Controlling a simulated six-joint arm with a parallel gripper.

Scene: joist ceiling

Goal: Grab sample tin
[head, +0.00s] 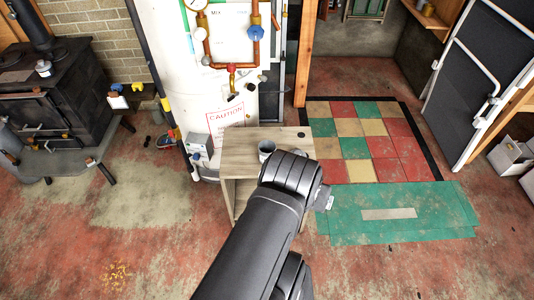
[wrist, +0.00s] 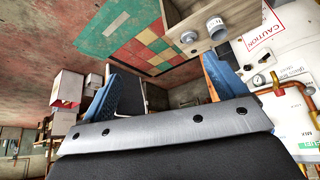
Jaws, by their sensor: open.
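A small grey round tin or cup (head: 266,147) stands on top of a light wooden cabinet (head: 240,143), just beyond my arm. In the wrist view, two grey cylinders, a larger one (wrist: 216,29) and a smaller one (wrist: 189,38), stand side by side on the cabinet top (wrist: 190,14). I cannot tell for sure which is the sample tin. My gripper (wrist: 167,82) shows two blue fingers, wide apart, with nothing between them. The cylinders appear beyond the fingertips, nearer the right finger and apart from it. In the head view, my arm hides the fingers and part of the cabinet.
A white tank (head: 230,100) with copper pipes stands behind the cabinet. A dark stove (head: 50,95) with a small can (head: 43,68) on it is at left. A tiled floor patch (head: 365,145) and a green mat (head: 400,212) lie right. The floor at left front is clear.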

